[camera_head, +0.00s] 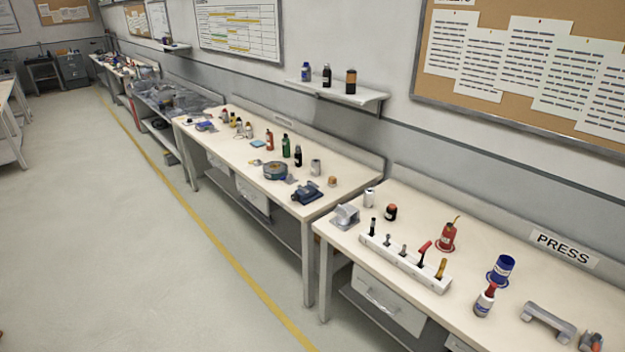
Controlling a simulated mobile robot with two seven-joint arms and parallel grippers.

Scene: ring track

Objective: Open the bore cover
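I cannot make out a bore cover in the head view. A sign reading PRESS (564,250) is on the backboard of the near workbench (400,215) at the right, but no press shows beneath it. A grey, handle-shaped part (548,321) lies on this bench near the lower right. A grey and orange item (590,341) beside it is cut by the picture's edge.
The near bench carries a white tool rack (405,262), a red oil can (446,236), a blue can (502,268), a spray bottle (485,299) and a grey block (345,216). Another cluttered bench (240,152) stands beyond. The floor (130,250) at left is clear.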

